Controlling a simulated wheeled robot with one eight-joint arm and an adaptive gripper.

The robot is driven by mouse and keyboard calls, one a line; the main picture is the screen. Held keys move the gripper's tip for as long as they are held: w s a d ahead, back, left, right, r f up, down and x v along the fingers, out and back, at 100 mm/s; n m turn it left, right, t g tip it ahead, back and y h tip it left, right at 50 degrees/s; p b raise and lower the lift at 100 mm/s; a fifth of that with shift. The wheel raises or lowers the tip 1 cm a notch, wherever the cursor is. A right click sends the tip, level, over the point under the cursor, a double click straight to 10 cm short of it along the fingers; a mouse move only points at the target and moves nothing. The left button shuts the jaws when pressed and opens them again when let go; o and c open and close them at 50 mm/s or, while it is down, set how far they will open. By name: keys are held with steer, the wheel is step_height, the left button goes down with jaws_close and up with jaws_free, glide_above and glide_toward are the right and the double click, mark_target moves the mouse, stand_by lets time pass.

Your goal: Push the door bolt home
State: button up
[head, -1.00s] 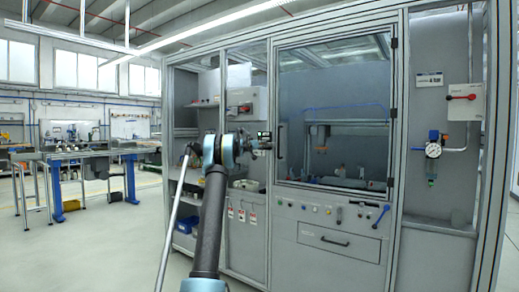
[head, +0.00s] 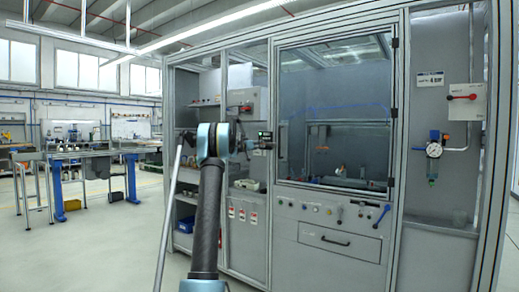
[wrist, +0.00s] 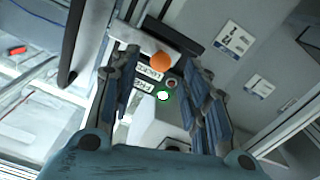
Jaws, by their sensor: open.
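The glazed cabinet door (head: 335,115) stands in its frame in the head view, apparently closed. An orange knob (wrist: 161,61) shows in the wrist view beside a black bar (wrist: 186,36) on a pale plate; it looks like the bolt's knob. How far the bolt reaches is not clear. My gripper (wrist: 160,68) is open, its two dark fingers on either side of the line to the knob. Contact cannot be told. In the head view my gripper (head: 252,145) is small, at the post left of the door, and the bolt is not distinct.
A black door handle (head: 281,142) stands on the door's left edge. Below are a control panel with a blue lever (head: 382,216) and a drawer (head: 338,240). Open floor lies left.

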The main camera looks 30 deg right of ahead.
steer(key=v, duration=0.6)
stand_by(0.5)
steer(key=s+a+f+n+g+y, duration=0.1)
steer(key=s+a+f+y, duration=0.25)
steer(key=s+a, duration=0.95)
steer(key=s+a+f+n+g+y, duration=0.1)
steer(key=s+a+f+y, duration=0.3)
steer(key=s+a, duration=0.9)
steer(key=s+a+f+n+g+y, duration=0.2)
steer(key=s+a+f+n+y, duration=0.6)
steer(key=s+a+f, duration=2.4)
steer(key=shift+s+a+f+n+g+y, duration=0.25)
steer(key=shift+s+a+y, duration=0.35)
steer(key=shift+s, duration=0.6)
steer(key=shift+r, duration=0.1)
